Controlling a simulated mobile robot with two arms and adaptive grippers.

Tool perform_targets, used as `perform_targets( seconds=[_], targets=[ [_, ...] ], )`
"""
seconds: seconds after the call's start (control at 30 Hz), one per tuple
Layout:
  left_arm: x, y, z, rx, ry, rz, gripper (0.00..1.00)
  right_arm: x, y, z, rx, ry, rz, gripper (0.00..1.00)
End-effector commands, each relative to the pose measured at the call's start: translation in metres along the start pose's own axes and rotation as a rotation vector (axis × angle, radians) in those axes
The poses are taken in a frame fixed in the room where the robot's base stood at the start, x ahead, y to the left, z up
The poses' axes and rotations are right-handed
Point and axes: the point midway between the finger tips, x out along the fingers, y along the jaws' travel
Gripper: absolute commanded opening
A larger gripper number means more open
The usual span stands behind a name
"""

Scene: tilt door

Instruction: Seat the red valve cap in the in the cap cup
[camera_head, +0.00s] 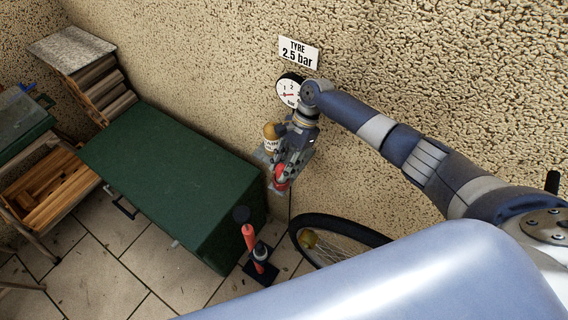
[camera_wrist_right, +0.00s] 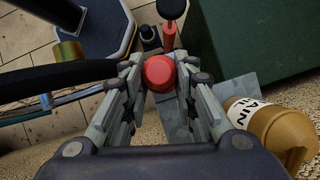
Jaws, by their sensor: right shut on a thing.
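The red valve cap (camera_wrist_right: 159,73) is between the fingertips of my right gripper (camera_wrist_right: 158,78), which is shut on it. In the head view the red cap (camera_head: 281,174) shows at the lower end of the right gripper (camera_head: 283,170), in front of the wall and beside a grey shelf (camera_head: 264,157). A grey surface, likely the shelf, also shows below and beside the cap in the right wrist view (camera_wrist_right: 240,88). I cannot make out the cap cup; the gripper may hide it. My left gripper is not in view.
A tan bottle (camera_head: 270,136) stands on the shelf, left of the right gripper. A round gauge (camera_head: 289,91) and a tyre sign (camera_head: 298,53) are on the wall above. A green chest (camera_head: 170,165), a red pump (camera_head: 250,240) and a bicycle wheel (camera_head: 335,226) stand below.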

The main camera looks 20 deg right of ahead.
Motion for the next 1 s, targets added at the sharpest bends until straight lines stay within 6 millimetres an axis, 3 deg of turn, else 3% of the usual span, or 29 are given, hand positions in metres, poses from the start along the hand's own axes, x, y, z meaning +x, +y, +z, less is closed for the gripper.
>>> perform_targets(
  seconds=[0.53,0.57,0.63,1.0],
  targets=[
    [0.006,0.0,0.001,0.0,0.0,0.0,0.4,0.013,0.0,-0.006,0.0,-0.001,0.001,0.03],
    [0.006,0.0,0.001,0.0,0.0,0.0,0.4,0.012,0.0,-0.006,0.0,-0.001,0.0,0.33],
    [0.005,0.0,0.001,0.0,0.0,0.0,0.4,0.012,0.0,-0.006,0.0,-0.001,0.0,0.49],
    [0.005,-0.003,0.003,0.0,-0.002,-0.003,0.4,0.01,0.0,-0.005,0.0,0.0,0.0,0.5]
  ],
)
